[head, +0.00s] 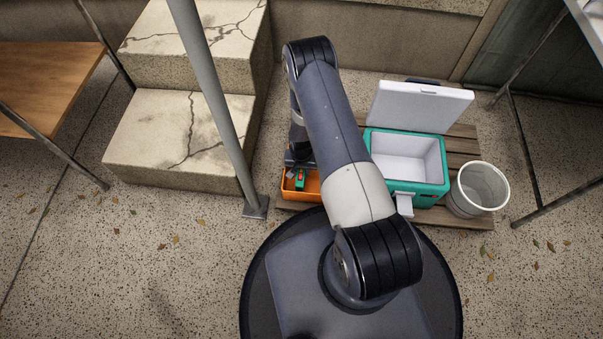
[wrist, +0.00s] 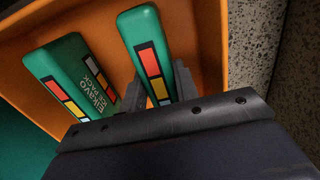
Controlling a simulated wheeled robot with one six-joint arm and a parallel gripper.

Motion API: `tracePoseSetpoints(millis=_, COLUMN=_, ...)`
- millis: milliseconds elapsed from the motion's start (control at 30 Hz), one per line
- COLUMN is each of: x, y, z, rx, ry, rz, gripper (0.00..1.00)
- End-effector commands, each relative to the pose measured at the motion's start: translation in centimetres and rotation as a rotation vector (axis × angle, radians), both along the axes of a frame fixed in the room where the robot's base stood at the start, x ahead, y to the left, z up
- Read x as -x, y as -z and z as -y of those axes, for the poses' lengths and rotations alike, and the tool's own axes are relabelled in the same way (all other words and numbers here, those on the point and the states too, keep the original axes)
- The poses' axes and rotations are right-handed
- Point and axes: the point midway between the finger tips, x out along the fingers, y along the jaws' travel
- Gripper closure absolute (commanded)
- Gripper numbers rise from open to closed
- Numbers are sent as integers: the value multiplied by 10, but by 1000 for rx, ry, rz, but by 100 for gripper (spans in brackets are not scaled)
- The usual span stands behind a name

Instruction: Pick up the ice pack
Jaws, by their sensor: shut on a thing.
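In the wrist view, two green ice packs with coloured squares on their sides are at an orange bin (wrist: 205,30). My gripper (wrist: 160,88) is shut on the right-hand ice pack (wrist: 143,30), one finger on each side of it. The other ice pack (wrist: 65,70), with white lettering, lies to the left, apart from the held one. In the head view, the orange bin (head: 313,187) is partly hidden under my arm, and a bit of green ice pack (head: 301,181) shows in it. I cannot tell whether the held pack touches the bin floor.
An open teal cooler (head: 432,187) with a white lid stands right of the bin on a wooden pallet (head: 463,144). A grey bucket (head: 479,188) is further right. A metal post (head: 215,95) and cracked concrete steps (head: 185,135) stand to the left.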

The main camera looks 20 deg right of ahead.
Motion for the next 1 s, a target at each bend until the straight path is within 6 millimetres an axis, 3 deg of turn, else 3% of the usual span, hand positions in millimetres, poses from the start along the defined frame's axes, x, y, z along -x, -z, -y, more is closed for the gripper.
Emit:
tracePoseSetpoints(millis=300, x=0, y=0, z=0, rx=0, ry=0, rz=0, gripper=100)
tracePoseSetpoints(millis=567, x=0, y=-2, z=0, rx=0, ry=0, rz=1, gripper=100)
tracePoseSetpoints(millis=667, x=-1, y=-12, z=0, rx=0, ry=0, rz=1, gripper=100)
tracePoseSetpoints(millis=1000, x=-1, y=-80, z=0, rx=0, ry=0, rz=2, gripper=100)
